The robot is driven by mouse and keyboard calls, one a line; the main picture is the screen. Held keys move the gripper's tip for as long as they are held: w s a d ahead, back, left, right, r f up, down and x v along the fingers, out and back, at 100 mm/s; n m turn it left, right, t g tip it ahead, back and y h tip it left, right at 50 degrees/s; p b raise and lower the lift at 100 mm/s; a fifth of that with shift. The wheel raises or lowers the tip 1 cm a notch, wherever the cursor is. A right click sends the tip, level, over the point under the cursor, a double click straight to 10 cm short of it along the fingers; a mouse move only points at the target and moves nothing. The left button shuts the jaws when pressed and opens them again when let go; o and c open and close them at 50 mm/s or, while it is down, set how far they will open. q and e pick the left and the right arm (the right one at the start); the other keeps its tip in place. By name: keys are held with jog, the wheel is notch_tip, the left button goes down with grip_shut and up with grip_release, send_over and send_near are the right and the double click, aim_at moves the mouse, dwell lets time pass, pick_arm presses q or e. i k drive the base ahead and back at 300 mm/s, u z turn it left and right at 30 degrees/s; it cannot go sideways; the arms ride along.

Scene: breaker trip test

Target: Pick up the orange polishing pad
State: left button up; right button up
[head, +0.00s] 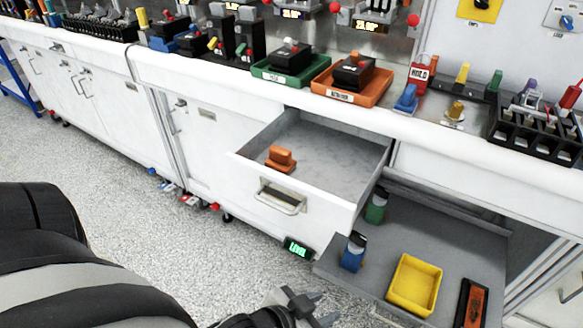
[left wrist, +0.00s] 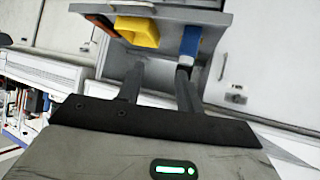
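An orange block-shaped object with a raised knob, seemingly the polishing pad (head: 281,158), rests on the floor of the open upper drawer (head: 335,158), near its left front corner. My left gripper (head: 318,305) is at the bottom edge of the head view, below and in front of the drawers and well apart from the pad. In the left wrist view its two fingers (left wrist: 160,72) are spread with nothing held between them. The pad cannot be made out in that view. My right gripper is in neither view.
The open lower drawer holds a yellow bin (head: 414,285), a blue bottle (head: 353,252), a green bottle (head: 377,206) and an orange-and-black item (head: 471,304). A drawer handle (head: 280,198) sticks out in front. The white counter (head: 215,70) above carries trays and breakers.

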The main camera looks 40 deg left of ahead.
aim_at(279, 159)
jog(key=u, duration=1.45)
